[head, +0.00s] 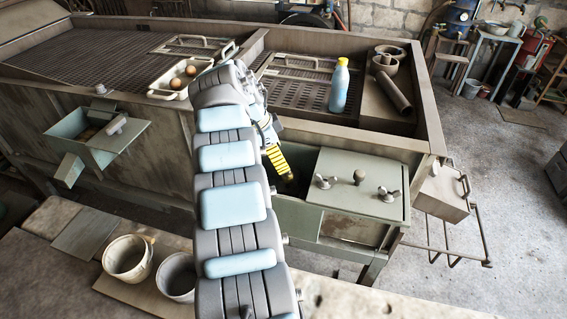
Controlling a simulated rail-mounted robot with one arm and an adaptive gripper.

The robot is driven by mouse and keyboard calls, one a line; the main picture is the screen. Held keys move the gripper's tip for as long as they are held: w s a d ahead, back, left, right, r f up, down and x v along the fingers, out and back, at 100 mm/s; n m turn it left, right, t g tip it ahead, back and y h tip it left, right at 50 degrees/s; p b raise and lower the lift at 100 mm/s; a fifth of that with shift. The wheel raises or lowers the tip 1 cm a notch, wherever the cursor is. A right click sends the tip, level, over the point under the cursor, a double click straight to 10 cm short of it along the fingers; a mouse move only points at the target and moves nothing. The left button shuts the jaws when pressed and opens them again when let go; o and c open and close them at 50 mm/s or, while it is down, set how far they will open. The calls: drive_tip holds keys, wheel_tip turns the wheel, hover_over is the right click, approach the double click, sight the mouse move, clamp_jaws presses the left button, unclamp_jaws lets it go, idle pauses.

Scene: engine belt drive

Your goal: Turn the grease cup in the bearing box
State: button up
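A grey-green box (356,186) hangs on the front of the machine at right, with two wing nuts and a round knob on its top plate; it may be the bearing box. Left of that plate is a dark opening. My arm comes up from the bottom centre and bends over the machine's front wall. My gripper (287,180), dark below a yellow striped part, points down at this opening. Its fingertips are too small and hidden to tell open from shut. I cannot make out the grease cup; it may be hidden in the opening or behind my arm.
A blue bottle with a yellow cap (340,86) stands on the grating. A dark pipe (392,92) lies at right. A white tray (180,79) holds two brown round things. A second box (96,140) stands open at left. Two pots (127,258) stand in front.

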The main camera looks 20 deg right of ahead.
drive_tip(key=shift+a+r, duration=0.25)
drive_tip(key=shift+r, duration=0.35)
